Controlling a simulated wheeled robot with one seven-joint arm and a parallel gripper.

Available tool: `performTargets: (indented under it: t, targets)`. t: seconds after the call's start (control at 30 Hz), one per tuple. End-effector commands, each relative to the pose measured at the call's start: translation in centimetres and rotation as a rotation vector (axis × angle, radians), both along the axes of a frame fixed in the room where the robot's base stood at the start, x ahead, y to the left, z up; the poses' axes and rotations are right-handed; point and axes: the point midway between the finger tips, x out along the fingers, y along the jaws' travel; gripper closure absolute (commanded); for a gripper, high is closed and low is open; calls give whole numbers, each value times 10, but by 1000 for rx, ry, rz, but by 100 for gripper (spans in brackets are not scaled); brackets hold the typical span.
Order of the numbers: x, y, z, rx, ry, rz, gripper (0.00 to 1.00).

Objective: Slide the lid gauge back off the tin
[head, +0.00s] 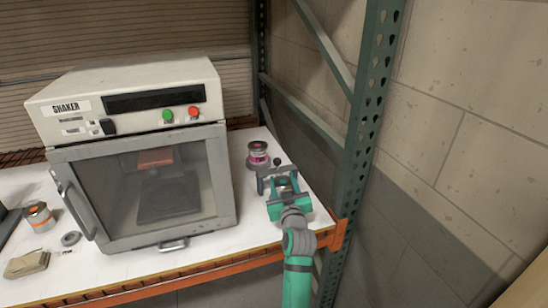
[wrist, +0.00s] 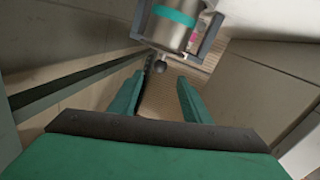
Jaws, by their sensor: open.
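The lid gauge is a grey U-shaped frame with a dark ball knob; it shows in the head view (head: 263,180) and at the top of the wrist view (wrist: 207,34). In the wrist view its arms stand on either side of a metal tin (wrist: 172,33) with a teal band. The knob (wrist: 160,66) sticks out towards my gripper. My gripper (wrist: 162,82) is open, with the knob in front of the gap between its fingertips and nothing gripped. In the head view my gripper (head: 288,190) covers much of the tin and gauge.
A pink-labelled tin (head: 258,154) stands just behind the gauge. The shaker (head: 140,150) fills the bench to the left. A green rack upright (head: 372,120) and a block wall are close on the right. An orange-banded tin (head: 39,217) and a tape roll (head: 71,239) lie far left.

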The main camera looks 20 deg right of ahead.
Motion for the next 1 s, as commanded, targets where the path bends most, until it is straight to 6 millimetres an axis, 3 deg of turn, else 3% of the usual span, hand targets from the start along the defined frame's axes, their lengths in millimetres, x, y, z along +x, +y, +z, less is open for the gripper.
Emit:
performTargets:
  t: [0.23, 0.7, 1.0]
  targets:
    - [17, -4, 2, -1, -1, -1, 56]
    - [90, -16, 2, 0, 0, 0, 56]
    - [107, -17, 1, -1, 0, 1, 56]
